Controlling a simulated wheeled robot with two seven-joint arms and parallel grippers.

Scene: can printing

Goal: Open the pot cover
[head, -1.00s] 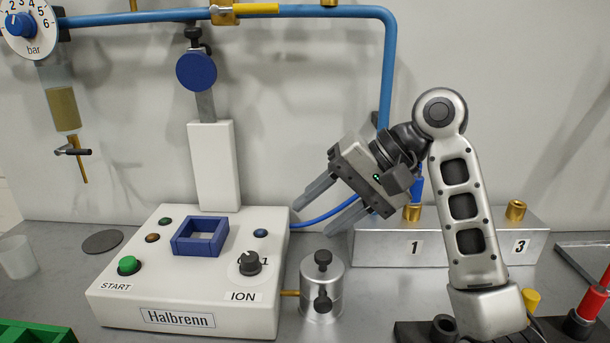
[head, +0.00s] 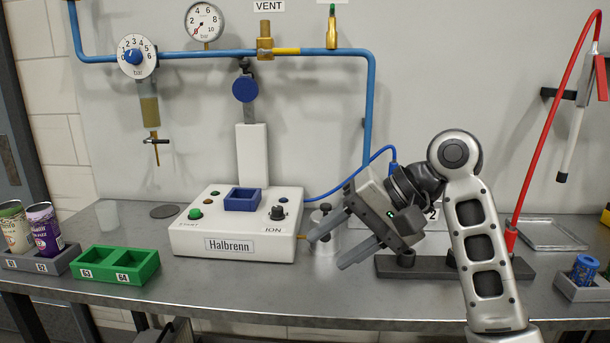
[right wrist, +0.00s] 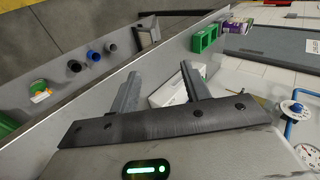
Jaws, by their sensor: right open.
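The pot is a small silver cylinder (head: 324,244) just right of the white Halbrenn machine. A black knob (head: 325,208) shows on top of its cover, which appears to be on. My right gripper (head: 325,248) is open and tilted, its two fingers pointing down and left. In the head view the fingers overlap the pot and hide part of it; I cannot tell whether they touch it. In the right wrist view the open fingers (right wrist: 158,88) hold nothing, and the pot cannot be made out there. My left gripper cannot be made out.
The white machine (head: 215,240) stands left of the pot, with a blue hose (head: 345,185) behind. A dark block (head: 385,266) lies to the right. A green tray (head: 150,268) and cans (head: 45,228) stand at left. The table front is clear.

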